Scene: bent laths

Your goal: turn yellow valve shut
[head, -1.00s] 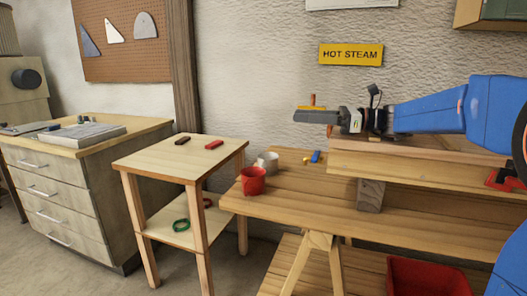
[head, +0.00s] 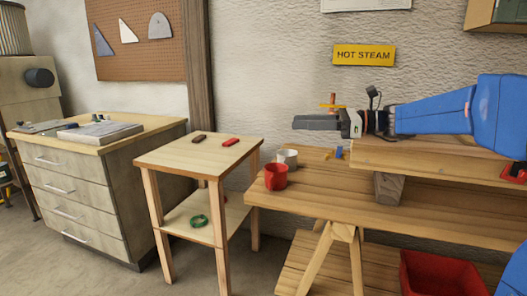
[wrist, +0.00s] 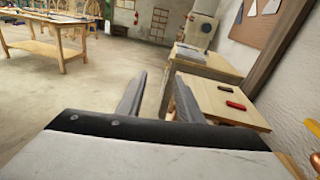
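The yellow valve shows only in part in the head view: a yellow lever (head: 334,105) on an upright copper-coloured pipe, right behind my gripper. Its lower part is hidden by the gripper. In the wrist view a yellow piece (wrist: 313,128) and a bit of copper show at the right edge, outside the fingers. My gripper (head: 298,122) points left in the head view, level above the workbench. In the wrist view my gripper's two fingers (wrist: 158,95) stand apart with nothing between them. I cannot tell whether the gripper touches the valve.
A red cup (head: 276,177) and a white mug (head: 288,157) stand on the workbench (head: 330,196) below. A small side table (head: 187,158) holds a dark block and a red block. A yellow HOT STEAM sign (head: 364,55) hangs behind. Air left of the gripper is free.

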